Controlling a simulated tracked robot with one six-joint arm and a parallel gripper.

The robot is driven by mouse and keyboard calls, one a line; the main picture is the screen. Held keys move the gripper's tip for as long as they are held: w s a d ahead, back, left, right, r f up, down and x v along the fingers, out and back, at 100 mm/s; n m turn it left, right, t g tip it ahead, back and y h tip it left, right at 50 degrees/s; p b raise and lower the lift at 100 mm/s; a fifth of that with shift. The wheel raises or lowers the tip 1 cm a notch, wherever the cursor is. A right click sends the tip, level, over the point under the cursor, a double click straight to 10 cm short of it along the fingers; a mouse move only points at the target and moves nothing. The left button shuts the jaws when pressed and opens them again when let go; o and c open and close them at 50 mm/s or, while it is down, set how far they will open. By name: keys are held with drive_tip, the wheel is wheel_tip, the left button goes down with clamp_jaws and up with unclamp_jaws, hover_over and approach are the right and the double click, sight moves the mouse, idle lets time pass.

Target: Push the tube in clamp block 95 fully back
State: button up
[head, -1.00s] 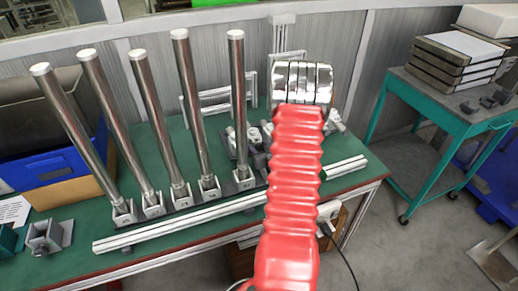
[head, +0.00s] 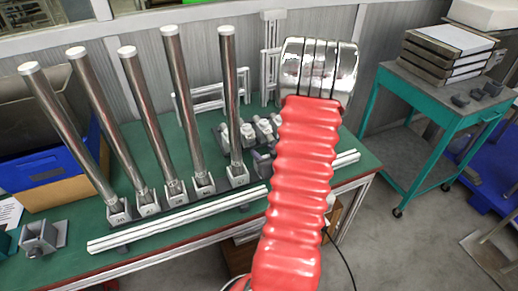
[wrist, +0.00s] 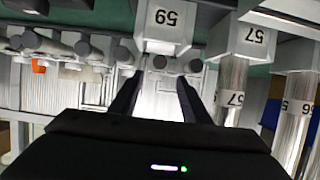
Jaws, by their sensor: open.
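Several silver tubes stand in a row of grey clamp blocks on the green bench in the head view. The wrist view is upside down. Turned round, a label on the tube (wrist: 300,112) at its right edge seems to read 95; the block above it is partly cut off. Left of that tube are a block like 75 (wrist: 250,38) with its tube (wrist: 232,88) and a block like 65 (wrist: 168,28). Block numbers are too small to read surely in the head view. My gripper (wrist: 158,80) is open, its fingers apart below the 65 block. The head view hides its fingertips.
A white rail (head: 180,219) runs along the bench front before the blocks. Small grey clamps (head: 250,135) lie right of the tubes. A blue bin (head: 45,170) stands at the left. A teal cart (head: 440,108) stands on the right, with floor between it and the bench.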

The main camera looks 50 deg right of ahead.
drive_tip(key=shift+v, duration=1.5)
